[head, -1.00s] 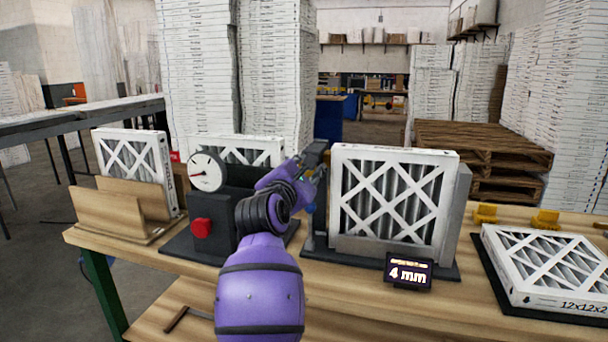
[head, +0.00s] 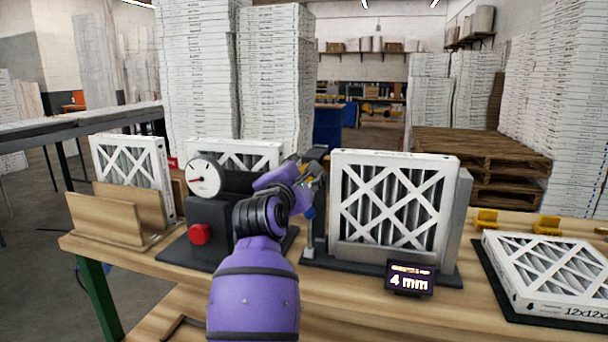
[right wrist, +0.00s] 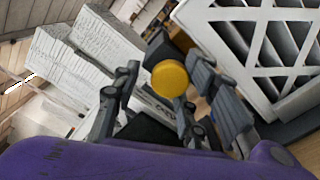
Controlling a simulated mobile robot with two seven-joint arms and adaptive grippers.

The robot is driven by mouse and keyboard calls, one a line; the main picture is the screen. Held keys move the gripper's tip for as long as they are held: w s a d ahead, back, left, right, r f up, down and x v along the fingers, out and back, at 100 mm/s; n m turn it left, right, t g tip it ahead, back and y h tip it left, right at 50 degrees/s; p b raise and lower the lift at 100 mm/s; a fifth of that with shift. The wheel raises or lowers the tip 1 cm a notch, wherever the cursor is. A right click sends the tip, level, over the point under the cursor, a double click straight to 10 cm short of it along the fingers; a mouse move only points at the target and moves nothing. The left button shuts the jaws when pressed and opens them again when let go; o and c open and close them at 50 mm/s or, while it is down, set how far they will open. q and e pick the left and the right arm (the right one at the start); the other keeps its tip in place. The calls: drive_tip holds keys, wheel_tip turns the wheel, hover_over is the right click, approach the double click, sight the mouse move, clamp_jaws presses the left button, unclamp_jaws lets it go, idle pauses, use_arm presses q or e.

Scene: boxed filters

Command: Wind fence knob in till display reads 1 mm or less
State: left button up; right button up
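The display (head: 409,280) at the bench front reads 4 mm. Behind it a white-framed pleated filter (head: 395,200) stands upright in a fixture with a grey metal fence (head: 461,222) at its right side. My right gripper (head: 314,170) is at the fixture's left side, partly hidden by its own wrist. In the right wrist view, a round yellow knob (right wrist: 170,78) lies between the spread fingers of my right gripper (right wrist: 165,100), with gaps showing on both sides. The filter also shows there at upper right (right wrist: 265,45). My left gripper is not in view.
A dial gauge (head: 205,176) and red knob (head: 200,234) sit on a dark block left of my arm. A filter stands in a wooden rack (head: 112,218) at far left. Another filter (head: 550,275) lies flat on a dark mat at right, near yellow clamps (head: 487,220).

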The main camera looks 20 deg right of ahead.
drive_tip(key=shift+s, duration=0.1)
idle(0.3)
drive_tip(key=v, duration=1.2)
